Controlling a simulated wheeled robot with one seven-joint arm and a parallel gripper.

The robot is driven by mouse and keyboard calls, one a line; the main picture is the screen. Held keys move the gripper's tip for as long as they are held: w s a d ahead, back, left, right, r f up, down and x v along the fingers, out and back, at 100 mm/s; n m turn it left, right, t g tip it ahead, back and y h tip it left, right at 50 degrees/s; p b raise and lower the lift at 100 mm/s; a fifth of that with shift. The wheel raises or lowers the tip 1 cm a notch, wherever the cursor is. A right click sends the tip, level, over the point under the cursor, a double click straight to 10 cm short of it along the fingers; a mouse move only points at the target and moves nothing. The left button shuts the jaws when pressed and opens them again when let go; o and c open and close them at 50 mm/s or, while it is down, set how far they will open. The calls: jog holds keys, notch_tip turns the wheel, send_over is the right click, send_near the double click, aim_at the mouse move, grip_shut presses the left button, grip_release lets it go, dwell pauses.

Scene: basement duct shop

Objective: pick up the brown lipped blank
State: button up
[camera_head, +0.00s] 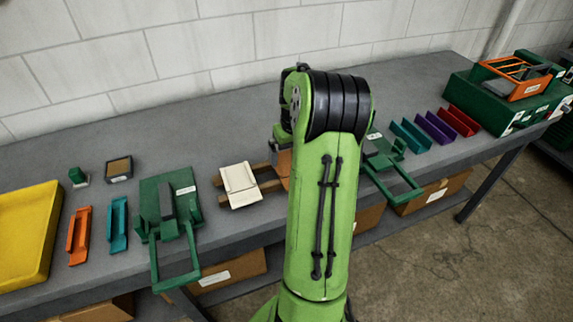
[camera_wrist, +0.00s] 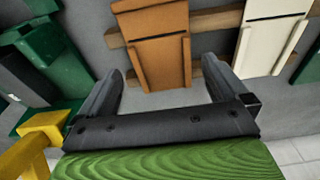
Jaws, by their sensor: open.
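The brown lipped blank (camera_wrist: 161,50) lies across wooden rails in the wrist view, at the top middle. In the head view only a sliver of the brown blank (camera_head: 284,167) shows beside my green arm. My gripper (camera_wrist: 163,72) is open and empty. Its two dark fingers stand apart, one toward each side of the blank's near end in the wrist view. I cannot tell how far above the blank they are. In the head view my arm hides the gripper.
A white blank (camera_head: 239,184) lies on the same rails (camera_head: 264,172), beside the brown one. Green fixtures stand on both sides, one at left (camera_head: 167,210) and one at right (camera_head: 392,172). Orange (camera_head: 79,236) and teal (camera_head: 117,226) channel pieces and a yellow tray (camera_head: 25,235) are farther left.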

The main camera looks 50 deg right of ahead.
aim_at(283, 168)
jog(key=f, duration=0.4)
jog(key=shift+w+d+f+b, duration=0.1)
jog(key=shift+w+d+b, duration=0.1)
jog(key=shift+w+b, duration=0.15)
jog(key=c, duration=0.8)
